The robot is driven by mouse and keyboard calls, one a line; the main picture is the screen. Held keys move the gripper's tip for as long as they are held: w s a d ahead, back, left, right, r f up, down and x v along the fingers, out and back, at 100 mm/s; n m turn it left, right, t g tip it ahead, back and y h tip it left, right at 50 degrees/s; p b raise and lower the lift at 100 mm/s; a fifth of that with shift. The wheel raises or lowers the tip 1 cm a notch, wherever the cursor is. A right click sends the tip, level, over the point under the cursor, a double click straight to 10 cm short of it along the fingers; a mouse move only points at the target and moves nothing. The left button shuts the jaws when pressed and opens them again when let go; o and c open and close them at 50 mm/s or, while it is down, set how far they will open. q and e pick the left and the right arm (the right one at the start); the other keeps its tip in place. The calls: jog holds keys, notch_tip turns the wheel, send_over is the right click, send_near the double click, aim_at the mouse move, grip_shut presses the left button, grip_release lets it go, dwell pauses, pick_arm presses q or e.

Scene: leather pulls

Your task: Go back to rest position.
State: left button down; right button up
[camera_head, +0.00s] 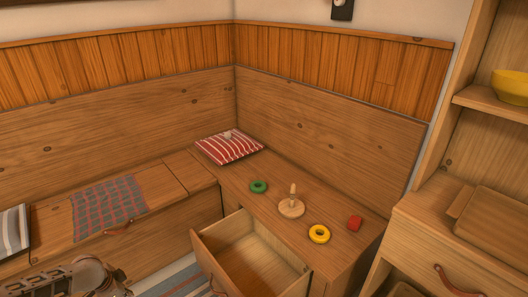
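No object is named by the task. A dark metal part of my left arm or gripper shows at the lower left of the head view, cut off by the bottom edge. Its fingertips cannot be made out, so I cannot tell whether it is open or shut. My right gripper is not in view. The drawer (255,262) under the bench corner is pulled open and looks empty inside.
On the bench top (272,224) are a green ring (259,186), a wooden peg stand (291,207), a yellow ring (319,234) and a red block (355,223). A striped red cushion (229,148) lies in the corner. A shelf unit (470,240) stands at right.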

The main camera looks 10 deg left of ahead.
pick_arm(q)
jog(key=s+d+m+t+h, duration=0.2)
jog(key=s+d+m, duration=0.2)
jog(key=s+d, duration=0.9)
jog(key=s+d+r+m+t+h, duration=0.1)
jog(key=s+d+r+m, duration=0.15)
jog(key=d+r, duration=0.35)
jog(key=s+d+r+m+t+h, duration=0.1)
jog(key=s+d+r+t+h, duration=0.1)
jog(key=s+d+r, duration=0.35)
jog(key=w+d+r+n+t+y, duration=0.2)
jog(key=w+d+n, duration=0.1)
jog(key=d+n, duration=0.85)
jog(key=shift+m, duration=0.6)
jog(key=r+p, duration=0.2)
jog(key=p, duration=0.2)
jog(key=s+d+r+p, duration=0.1)
jog(key=p, duration=0.2)
jog(key=r+p, duration=0.2)
jog(key=p, duration=0.2)
jog(key=shift+s+d+r+p, duration=0.2)
jog(key=shift+d+r+p, duration=0.05)
jog(key=shift+r+p, duration=0.1)
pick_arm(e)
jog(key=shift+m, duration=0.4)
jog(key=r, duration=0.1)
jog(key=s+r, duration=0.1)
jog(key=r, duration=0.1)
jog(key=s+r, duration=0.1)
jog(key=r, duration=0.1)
